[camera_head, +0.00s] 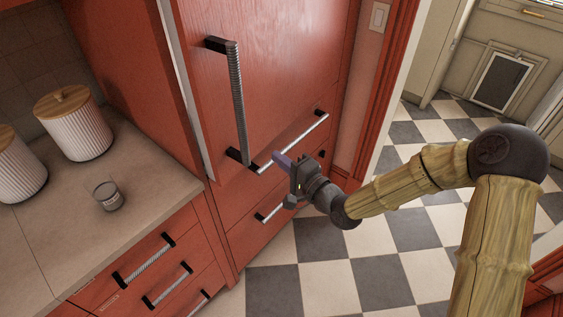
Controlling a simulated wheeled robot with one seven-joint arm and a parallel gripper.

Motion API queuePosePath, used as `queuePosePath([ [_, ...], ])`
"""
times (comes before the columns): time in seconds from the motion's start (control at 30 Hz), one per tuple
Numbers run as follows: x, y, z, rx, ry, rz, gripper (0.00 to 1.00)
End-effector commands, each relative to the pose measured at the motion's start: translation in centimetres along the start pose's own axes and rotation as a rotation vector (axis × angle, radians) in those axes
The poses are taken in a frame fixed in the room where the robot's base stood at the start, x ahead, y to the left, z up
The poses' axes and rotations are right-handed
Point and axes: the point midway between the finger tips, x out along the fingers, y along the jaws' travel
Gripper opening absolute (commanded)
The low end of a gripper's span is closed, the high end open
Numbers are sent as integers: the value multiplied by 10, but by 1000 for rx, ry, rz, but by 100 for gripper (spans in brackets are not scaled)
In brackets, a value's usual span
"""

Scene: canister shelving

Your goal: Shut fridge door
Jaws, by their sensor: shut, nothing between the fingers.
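The fridge door (280,60) is a tall red panel with a long vertical handle (237,100), ribbed metal with black ends. A pale strip (185,90) runs down its left edge; I cannot tell how wide any gap there is. My gripper (277,160) is shut and empty. It is in front of the lower part of the red front, right of the handle's bottom end, and overlaps the horizontal drawer handle (305,136) in the picture. I cannot tell whether it touches either.
A counter (140,185) at left holds two ribbed white canisters (75,125) with wooden lids and a small glass jar (109,196). Red drawers (150,270) with metal handles are below. The checkered floor (330,270) is open at right, leading through a doorway.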

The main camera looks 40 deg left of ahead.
Motion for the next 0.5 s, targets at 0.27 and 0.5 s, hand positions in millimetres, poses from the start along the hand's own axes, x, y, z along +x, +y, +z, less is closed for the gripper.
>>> queuePosePath([
  [0.27,-1,0,1,-1,-1,0,0],
  [0.5,-16,12,-17,-108,30,115,0],
])
